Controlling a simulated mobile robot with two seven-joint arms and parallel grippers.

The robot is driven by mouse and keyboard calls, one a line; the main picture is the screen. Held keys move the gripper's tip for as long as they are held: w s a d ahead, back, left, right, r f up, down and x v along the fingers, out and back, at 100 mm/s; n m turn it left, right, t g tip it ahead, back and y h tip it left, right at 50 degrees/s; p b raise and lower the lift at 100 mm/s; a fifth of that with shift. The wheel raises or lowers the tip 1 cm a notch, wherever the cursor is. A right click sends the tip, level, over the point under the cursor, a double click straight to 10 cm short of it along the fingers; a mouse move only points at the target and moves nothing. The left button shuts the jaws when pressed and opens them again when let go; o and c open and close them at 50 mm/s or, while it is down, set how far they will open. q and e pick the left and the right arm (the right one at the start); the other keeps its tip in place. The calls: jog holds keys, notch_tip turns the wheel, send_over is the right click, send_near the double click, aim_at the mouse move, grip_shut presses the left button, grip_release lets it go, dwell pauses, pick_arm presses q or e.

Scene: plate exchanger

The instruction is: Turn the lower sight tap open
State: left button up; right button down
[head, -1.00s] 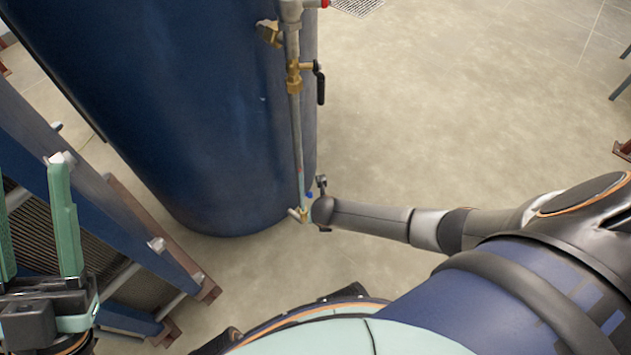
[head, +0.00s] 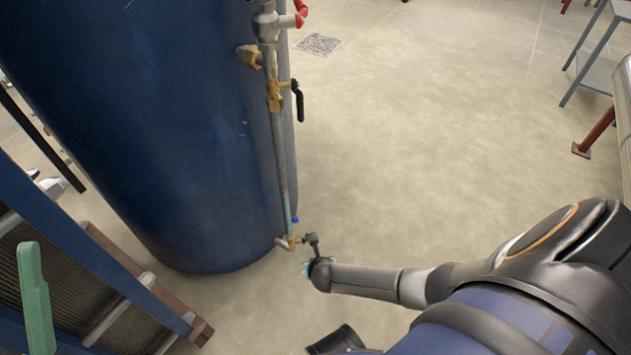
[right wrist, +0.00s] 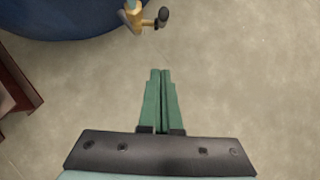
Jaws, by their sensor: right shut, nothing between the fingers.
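The lower sight tap (head: 294,241) is a small brass fitting at the foot of the thin sight pipe (head: 280,165) on the blue tank. Its dark lever (head: 312,239) sticks out on the right side. In the right wrist view the tap (right wrist: 133,14) is at the top edge, with the dark lever end (right wrist: 162,15) beside it. My right gripper (head: 307,268) is close below the lever, mostly hidden by its own wrist. In the wrist view its green fingers (right wrist: 160,74) are together and empty, apart from the tap. One finger of my left gripper (head: 35,300) shows at lower left, with a gap beside it.
The upper tap (head: 275,95) with a black lever is higher on the pipe. The blue tank (head: 150,130) fills the left. A blue-framed plate exchanger (head: 95,245) stands at lower left. The floor right of the tank is clear, with a drain grate (head: 319,44) further back.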

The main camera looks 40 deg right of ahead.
pick_arm(q)
notch_tip(320, 180, down, 6)
jog(key=d+b, duration=0.1)
jog(key=b, duration=0.3)
jog(key=shift+m+g+b, duration=0.3)
pick_arm(e)
jog(key=w+d+f, duration=0.2)
jog(key=w+f, duration=0.1)
jog(key=w, duration=0.3)
jog(key=shift+w+d, duration=0.15)
jog(key=shift+d, duration=0.15)
pick_arm(q)
jog(key=shift+w, duration=0.1)
